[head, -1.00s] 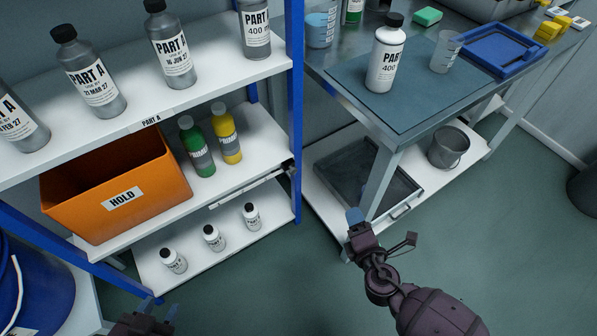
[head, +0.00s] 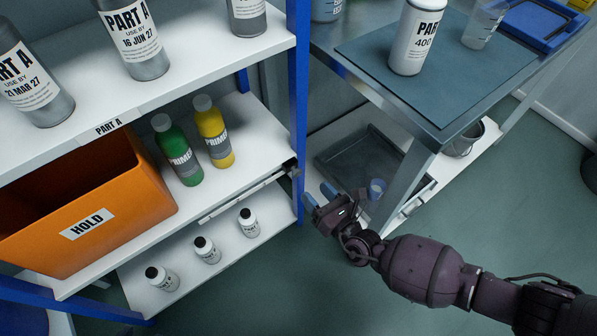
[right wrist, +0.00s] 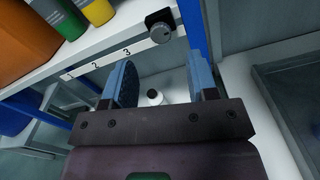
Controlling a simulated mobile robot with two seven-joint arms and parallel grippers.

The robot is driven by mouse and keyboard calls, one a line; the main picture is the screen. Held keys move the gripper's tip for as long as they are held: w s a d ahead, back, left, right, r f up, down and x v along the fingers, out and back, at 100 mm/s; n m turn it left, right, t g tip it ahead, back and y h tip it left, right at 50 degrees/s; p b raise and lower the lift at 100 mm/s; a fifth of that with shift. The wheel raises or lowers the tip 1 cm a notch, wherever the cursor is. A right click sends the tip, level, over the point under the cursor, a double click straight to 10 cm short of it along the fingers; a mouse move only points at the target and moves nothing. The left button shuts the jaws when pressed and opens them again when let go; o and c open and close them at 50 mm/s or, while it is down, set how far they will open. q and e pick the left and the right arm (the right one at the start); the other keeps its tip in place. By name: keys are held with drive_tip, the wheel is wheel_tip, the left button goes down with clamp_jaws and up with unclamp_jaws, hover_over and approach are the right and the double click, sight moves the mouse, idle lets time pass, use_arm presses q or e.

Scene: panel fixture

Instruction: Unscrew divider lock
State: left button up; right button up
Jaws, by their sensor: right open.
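A dark round knob, which looks like the divider lock (right wrist: 161,26), sits at the right end of a pale numbered rail (right wrist: 115,55) on the middle shelf's front edge, near the blue post. In the head view the lock (head: 291,169) is small and dark beside the post. My right gripper (head: 318,194) is open and empty, just below and to the right of the lock and apart from it. In the right wrist view the two blue fingers (right wrist: 162,78) are spread, with the knob beyond and above the gap between them. My left gripper is not in view.
The middle shelf holds an orange HOLD bin (head: 88,223), a green bottle (head: 179,155) and a yellow bottle (head: 215,135). Several small white bottles stand on the shelf below. A blue post (head: 298,95) and a steel workbench (head: 437,120) stand close to my right arm.

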sight(298, 174)
drive_tip(key=b+x, duration=0.1)
drive_tip(key=x, duration=0.5)
drive_tip(key=shift+w+a+f, duration=0.15)
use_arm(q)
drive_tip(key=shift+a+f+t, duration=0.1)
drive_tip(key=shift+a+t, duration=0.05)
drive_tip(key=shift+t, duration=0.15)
use_arm(e)
drive_tip(key=shift+w+a, duration=0.35)
drive_tip(key=shift+w, duration=0.15)
drive_tip(key=shift+c, duration=0.3)
drive_tip(key=c, duration=0.9)
drive_tip(key=shift+o, duration=0.2)
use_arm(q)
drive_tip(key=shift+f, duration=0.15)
use_arm(e)
drive_tip(key=shift+n, duration=0.4)
